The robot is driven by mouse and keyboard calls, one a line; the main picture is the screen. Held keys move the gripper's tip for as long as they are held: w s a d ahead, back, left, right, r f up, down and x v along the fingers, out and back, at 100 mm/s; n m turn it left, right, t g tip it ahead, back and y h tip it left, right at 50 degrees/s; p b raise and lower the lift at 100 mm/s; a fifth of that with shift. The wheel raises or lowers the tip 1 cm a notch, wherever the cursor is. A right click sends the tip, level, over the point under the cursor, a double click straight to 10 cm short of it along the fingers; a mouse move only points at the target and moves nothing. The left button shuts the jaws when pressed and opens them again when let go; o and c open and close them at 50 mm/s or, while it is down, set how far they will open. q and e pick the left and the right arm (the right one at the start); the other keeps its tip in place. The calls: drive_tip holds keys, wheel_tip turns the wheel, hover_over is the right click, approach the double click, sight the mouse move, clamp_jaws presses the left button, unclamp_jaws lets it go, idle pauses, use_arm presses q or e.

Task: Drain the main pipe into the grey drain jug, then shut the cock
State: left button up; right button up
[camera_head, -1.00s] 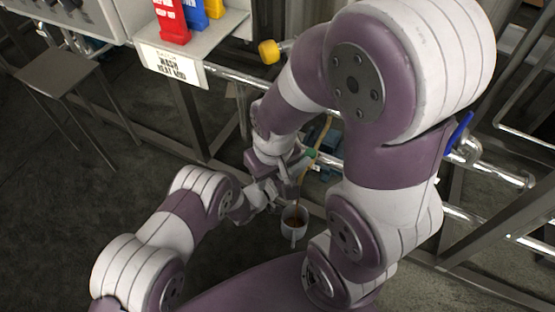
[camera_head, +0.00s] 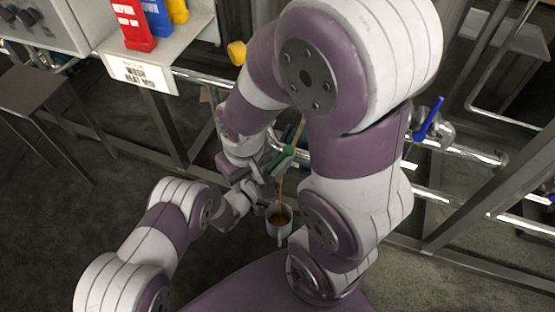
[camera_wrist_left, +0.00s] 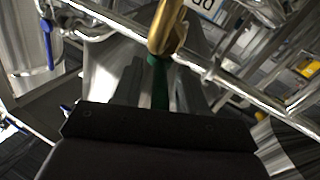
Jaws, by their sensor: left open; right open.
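The drain jug (camera_head: 270,229), a small light-grey mug shape, stands upright with brown liquid inside. A thin brown stream (camera_head: 281,187) falls into it from above. The cock's body is mostly hidden by my arm in the head view.
A shiny horizontal pipe (camera_head: 455,149) with a blue-handled valve (camera_head: 430,120) runs on the right. A yellow knob (camera_head: 237,52) is upper left. A shelf with red (camera_head: 131,26), blue and yellow bottles bears a sign (camera_head: 140,74). A grey stool (camera_head: 38,88) stands left.

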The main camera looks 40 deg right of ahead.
use_arm(q)
drive_tip(key=p+v, duration=0.4)
drive_tip(key=v, duration=0.8)
drive_tip(key=shift+a+p, duration=0.25)
drive_tip(key=shift+p, duration=0.05)
